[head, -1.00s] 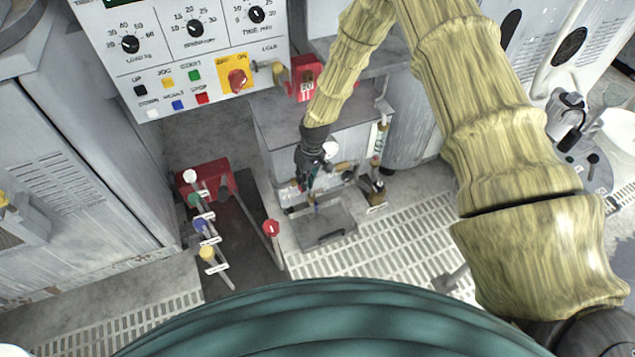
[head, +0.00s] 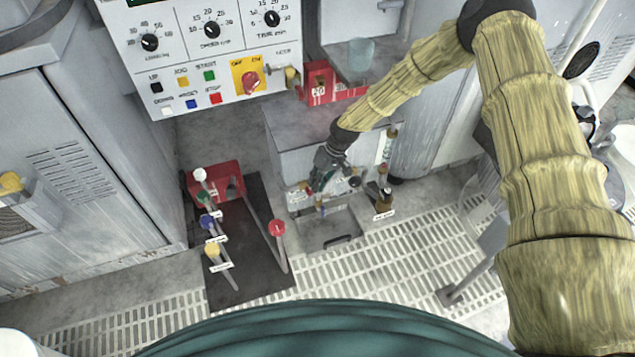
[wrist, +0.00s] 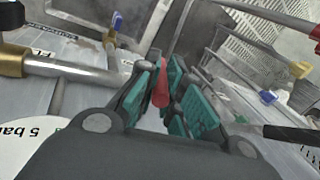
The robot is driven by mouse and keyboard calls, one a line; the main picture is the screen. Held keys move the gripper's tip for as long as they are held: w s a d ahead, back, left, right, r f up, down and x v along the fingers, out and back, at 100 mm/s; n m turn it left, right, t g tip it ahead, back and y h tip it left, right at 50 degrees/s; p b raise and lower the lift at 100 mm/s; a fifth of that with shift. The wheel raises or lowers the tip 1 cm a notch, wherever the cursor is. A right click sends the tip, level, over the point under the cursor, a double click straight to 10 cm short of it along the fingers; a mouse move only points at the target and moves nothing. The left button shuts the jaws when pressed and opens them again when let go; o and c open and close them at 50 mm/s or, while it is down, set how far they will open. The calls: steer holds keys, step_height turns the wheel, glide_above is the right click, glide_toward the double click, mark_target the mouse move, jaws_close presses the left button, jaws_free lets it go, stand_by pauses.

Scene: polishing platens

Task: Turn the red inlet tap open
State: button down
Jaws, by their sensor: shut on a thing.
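The red inlet tap (wrist: 160,86) shows in the wrist view as a red handle between my gripper's teal finger pads. My gripper (wrist: 172,98) is shut on it. In the head view my gripper (head: 320,187) reaches down at a tilt to the pipe fittings at the front of the grey cabinet (head: 310,153). The tap itself is mostly hidden there by the fingers. The tap's exact angle cannot be told.
A steel pipe (wrist: 75,70) with a brass fitting (wrist: 12,60) and a blue handle (wrist: 117,20) lies left of my fingers. A "5 bar" dial (wrist: 28,145) is close by. Knobbed levers, including a red one (head: 277,228), stand on a black plate (head: 250,275).

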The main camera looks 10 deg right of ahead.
steer(key=c, duration=1.6)
jaws_free()
steer(key=shift+s+a+f, duration=0.1)
steer(key=shift+s, duration=0.05)
steer(key=shift+o, duration=0.5)
steer(key=shift+r, duration=0.3)
steer(key=shift+o, duration=0.2)
steer(key=v, duration=0.4)
steer(key=shift+d, duration=0.25)
steer(key=w+d, duration=0.1)
steer(key=d, duration=0.3)
steer(key=w+d, duration=0.1)
steer(key=d, duration=0.3)
steer(key=w+d, duration=0.1)
steer(key=d, duration=0.2)
steer(key=shift+d+r, duration=0.2)
steer(key=shift+d, duration=0.2)
steer(key=shift+c, duration=0.4)
